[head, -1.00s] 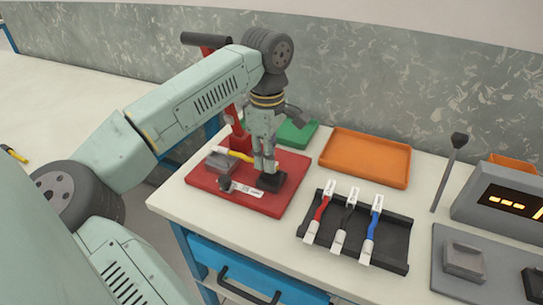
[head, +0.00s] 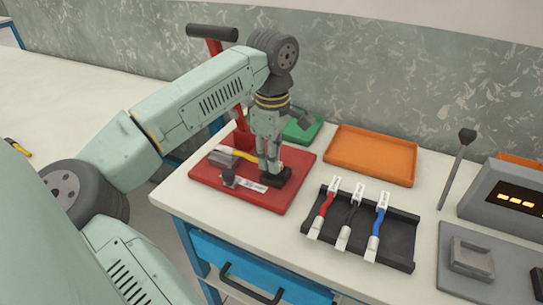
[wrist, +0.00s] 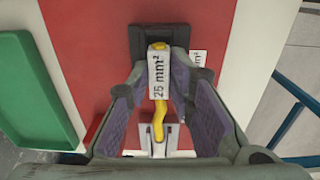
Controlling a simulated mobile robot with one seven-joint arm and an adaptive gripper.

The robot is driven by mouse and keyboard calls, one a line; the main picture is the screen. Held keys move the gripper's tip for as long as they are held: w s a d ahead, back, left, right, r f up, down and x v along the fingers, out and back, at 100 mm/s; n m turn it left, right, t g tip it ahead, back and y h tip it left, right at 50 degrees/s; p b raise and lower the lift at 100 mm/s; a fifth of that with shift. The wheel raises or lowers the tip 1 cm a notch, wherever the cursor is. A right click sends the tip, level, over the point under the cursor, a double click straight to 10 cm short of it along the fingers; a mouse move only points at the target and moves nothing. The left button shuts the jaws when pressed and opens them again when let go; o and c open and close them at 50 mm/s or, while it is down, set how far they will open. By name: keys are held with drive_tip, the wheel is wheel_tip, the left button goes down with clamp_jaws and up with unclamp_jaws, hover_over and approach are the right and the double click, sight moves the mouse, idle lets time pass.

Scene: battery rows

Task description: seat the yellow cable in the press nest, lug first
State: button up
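The yellow cable (wrist: 160,120) carries a white 25 mm² tag (wrist: 159,76). My gripper (wrist: 160,75) has its fingers on both sides of this tag, apparently shut on it. The cable also shows in the head view (head: 240,154), running left from my gripper (head: 268,168) to a grey block (head: 221,158) on the red press base (head: 277,205). In the wrist view, the cable's lower end reaches a pale metal piece (wrist: 147,141); the lug's seating is unclear. The upper end lies over a black block (wrist: 140,40), seen beneath the fingers in the head view.
A green tray (head: 304,131) lies behind the press, and an orange tray (head: 370,156) to its right. A black rack (head: 405,240) holds red, black and blue cables. A grey fixture (head: 470,257) and a display unit (head: 510,198) stand farther right.

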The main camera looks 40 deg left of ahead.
drive_tip(key=shift+o, duration=1.2)
drive_tip(key=shift+f, duration=0.5)
drive_tip(key=shift+r, duration=0.15)
wheel_tip(320, 180, up, 12)
